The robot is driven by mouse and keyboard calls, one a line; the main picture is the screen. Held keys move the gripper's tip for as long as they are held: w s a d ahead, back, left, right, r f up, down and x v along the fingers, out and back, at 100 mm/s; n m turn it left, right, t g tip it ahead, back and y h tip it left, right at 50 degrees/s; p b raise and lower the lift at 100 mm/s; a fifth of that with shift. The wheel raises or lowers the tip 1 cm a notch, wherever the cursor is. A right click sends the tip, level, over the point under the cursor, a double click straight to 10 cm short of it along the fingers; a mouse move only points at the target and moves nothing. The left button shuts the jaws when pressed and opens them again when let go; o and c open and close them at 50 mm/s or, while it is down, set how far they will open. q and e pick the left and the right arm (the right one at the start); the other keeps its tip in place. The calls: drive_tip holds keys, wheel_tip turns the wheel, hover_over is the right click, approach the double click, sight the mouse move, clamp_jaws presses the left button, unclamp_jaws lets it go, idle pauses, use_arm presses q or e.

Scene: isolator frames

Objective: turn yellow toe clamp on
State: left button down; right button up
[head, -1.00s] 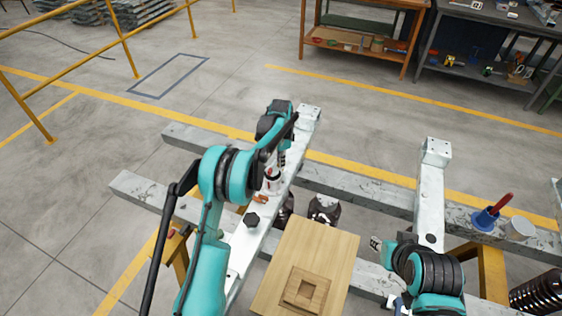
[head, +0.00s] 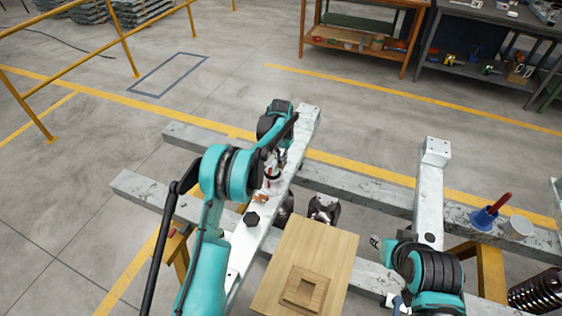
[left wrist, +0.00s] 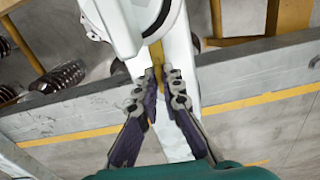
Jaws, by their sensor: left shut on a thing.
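The yellow toe clamp part (left wrist: 157,56) shows as a narrow yellow piece between the fingertips of my left gripper (left wrist: 157,80) in the left wrist view. The gripper is shut on it, over a pale steel beam. In the head view my left gripper (head: 276,162) is low over the upper part of the left pale beam (head: 245,240), and my arm hides most of the clamp. My right gripper (head: 376,242) is at the lower right, beside the right pale beam, partly hidden by my arm; its fingers are too small to read.
A black knob (head: 251,219) and a small orange piece (head: 262,198) sit on the left beam. A wooden board (head: 325,252) lies between the beams. A blue cup with a red handle (head: 485,217) and a white cup (head: 518,227) stand on the cross beam at right.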

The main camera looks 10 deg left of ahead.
use_arm(q)
drive_tip(key=shift+n, duration=0.4)
drive_tip(key=c, duration=1.7)
unclamp_jaws()
wheel_tip(320, 180, up, 12)
drive_tip(key=shift+r, duration=0.1)
